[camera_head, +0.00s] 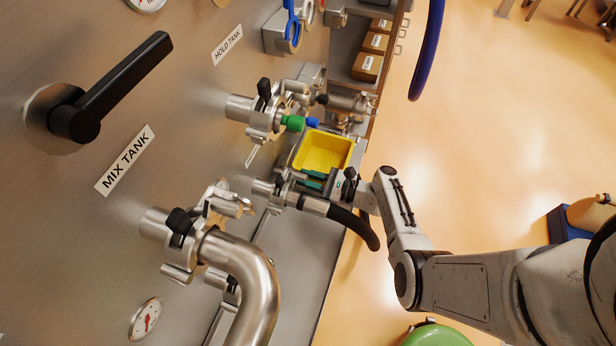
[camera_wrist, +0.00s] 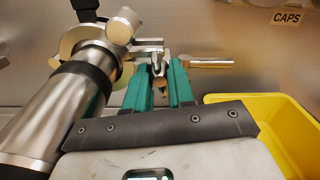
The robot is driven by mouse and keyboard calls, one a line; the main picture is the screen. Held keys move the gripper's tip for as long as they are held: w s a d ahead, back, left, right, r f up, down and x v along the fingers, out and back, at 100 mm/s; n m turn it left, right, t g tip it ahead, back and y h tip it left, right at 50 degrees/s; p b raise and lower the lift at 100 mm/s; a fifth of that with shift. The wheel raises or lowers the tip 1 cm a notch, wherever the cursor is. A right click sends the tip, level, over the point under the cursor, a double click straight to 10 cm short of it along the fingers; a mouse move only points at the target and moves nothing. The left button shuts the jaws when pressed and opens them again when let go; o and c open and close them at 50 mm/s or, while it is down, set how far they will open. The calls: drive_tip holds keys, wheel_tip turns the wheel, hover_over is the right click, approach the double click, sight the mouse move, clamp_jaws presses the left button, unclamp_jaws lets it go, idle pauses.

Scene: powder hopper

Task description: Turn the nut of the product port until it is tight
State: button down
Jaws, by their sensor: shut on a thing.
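A steel port with a hinged clamp (camera_head: 282,188) stands out from the steel panel, low at centre in the head view. A steel fitting with a black hose (camera_head: 352,226) is joined to it. In the wrist view the steel fitting (camera_wrist: 62,115) fills the left side, with the clamp around its far end. My gripper (camera_head: 313,180), with green fingers, is beside the clamp. In the wrist view its fingers (camera_wrist: 160,82) are shut on the clamp's small nut, mostly hidden between them. No label naming this port is readable.
A yellow bin (camera_head: 323,150) sits close to my gripper, at right in the wrist view (camera_wrist: 280,135). Another clamped port with a green part (camera_head: 293,123) is above. A large bent steel pipe (camera_head: 255,275) stands below left. A black handle (camera_head: 120,85) sticks out at upper left.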

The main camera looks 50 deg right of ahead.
drive_tip(key=m, duration=0.1)
drive_tip(key=r+m+p, duration=0.1)
drive_tip(key=m, duration=0.1)
drive_tip(key=shift+w+a, duration=0.1)
drive_tip(key=shift+w, duration=0.2)
drive_tip(key=c, duration=1.2)
unclamp_jaws()
drive_tip(key=shift+f, duration=0.2)
drive_tip(key=shift+s, duration=0.15)
drive_tip(key=v, duration=0.9)
drive_tip(key=shift+f+p, duration=0.15)
drive_tip(key=shift+p, duration=0.25)
drive_tip(key=shift+s, duration=0.1)
